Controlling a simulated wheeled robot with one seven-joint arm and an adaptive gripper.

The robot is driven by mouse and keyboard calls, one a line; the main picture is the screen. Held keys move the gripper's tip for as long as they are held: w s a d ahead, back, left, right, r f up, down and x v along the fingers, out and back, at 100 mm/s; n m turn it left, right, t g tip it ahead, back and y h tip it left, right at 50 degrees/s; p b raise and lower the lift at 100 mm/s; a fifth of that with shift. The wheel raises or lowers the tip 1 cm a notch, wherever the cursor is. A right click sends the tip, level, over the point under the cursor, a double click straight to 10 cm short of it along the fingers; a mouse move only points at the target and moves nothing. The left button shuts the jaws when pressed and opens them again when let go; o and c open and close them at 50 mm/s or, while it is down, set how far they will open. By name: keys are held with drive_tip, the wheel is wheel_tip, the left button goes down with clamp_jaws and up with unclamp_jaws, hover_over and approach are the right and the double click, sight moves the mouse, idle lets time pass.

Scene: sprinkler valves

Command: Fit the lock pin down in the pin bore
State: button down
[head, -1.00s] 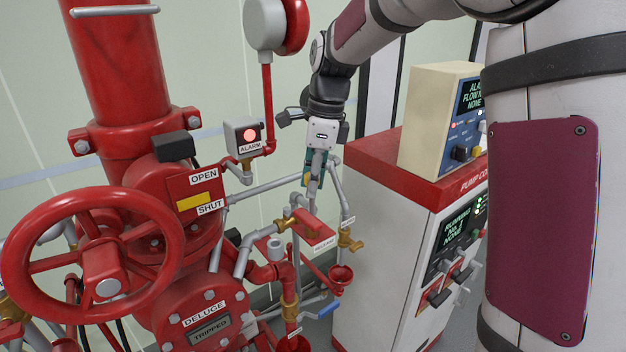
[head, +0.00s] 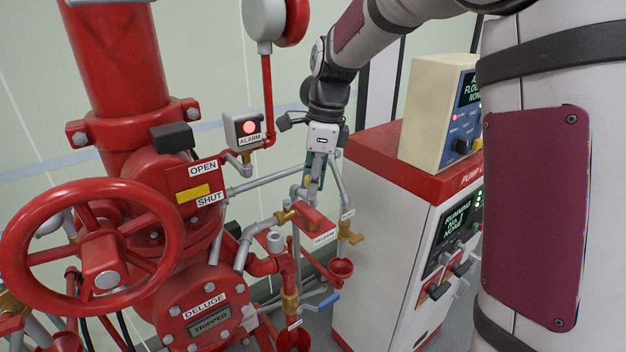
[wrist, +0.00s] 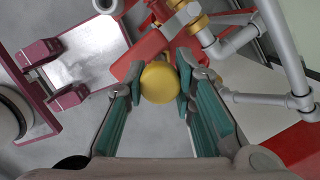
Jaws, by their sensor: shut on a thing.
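My gripper (head: 314,192) points down, just above the red release block (head: 318,222) on the valve piping. In the wrist view, my gripper's teal fingers (wrist: 160,84) are shut on a round yellow head (wrist: 159,83), which looks like the top of the lock pin. The pin's shaft is hidden under its head. The red release block (wrist: 145,50) shows beyond the fingertips. I cannot make out the pin bore in either view, nor whether the pin touches anything.
The red handwheel (head: 100,265) and deluge valve (head: 205,310) stand at left. The alarm box (head: 243,129) and grey pipes are close behind my gripper. A brass valve (head: 350,235) is beside the block. The pump controller (head: 390,220) stands at right.

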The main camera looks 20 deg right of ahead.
drive_tip(key=shift+f, duration=0.85)
drive_tip(key=c, duration=1.2)
unclamp_jaws()
drive_tip(key=shift+c, duration=0.2)
wheel_tip(320, 180, up, 12)
drive_tip(key=d, duration=0.1)
drive_tip(key=shift+s+d, duration=0.25)
drive_tip(key=shift+d, duration=0.15)
